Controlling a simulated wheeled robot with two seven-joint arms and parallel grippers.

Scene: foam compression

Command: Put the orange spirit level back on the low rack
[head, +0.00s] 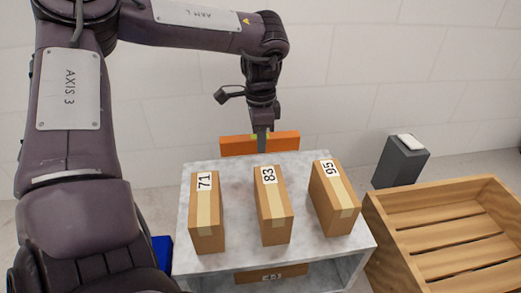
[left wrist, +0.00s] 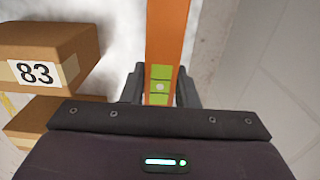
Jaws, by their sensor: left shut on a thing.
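The orange spirit level (head: 284,141) is a long bar held level at the back edge of the grey stone-like rack (head: 240,173). My left gripper (head: 262,140) is shut on its middle from above. In the left wrist view the orange level (left wrist: 168,35) runs away from between the fingers (left wrist: 160,88), with its green vial by the grip. The rack top carries three cardboard boxes marked 71 (head: 207,215), 83 (head: 273,207) and 95 (head: 334,200). Whether the level touches the rack's back edge I cannot tell. My right gripper is not in view.
Another cardboard box (head: 272,274) sits on the shelf under the rack top. A wooden slatted crate (head: 455,235) stands at the right. A dark grey pedestal (head: 400,163) with a white item (head: 411,142) stands behind it. A blue object (head: 162,252) shows left of the rack. The wall is behind.

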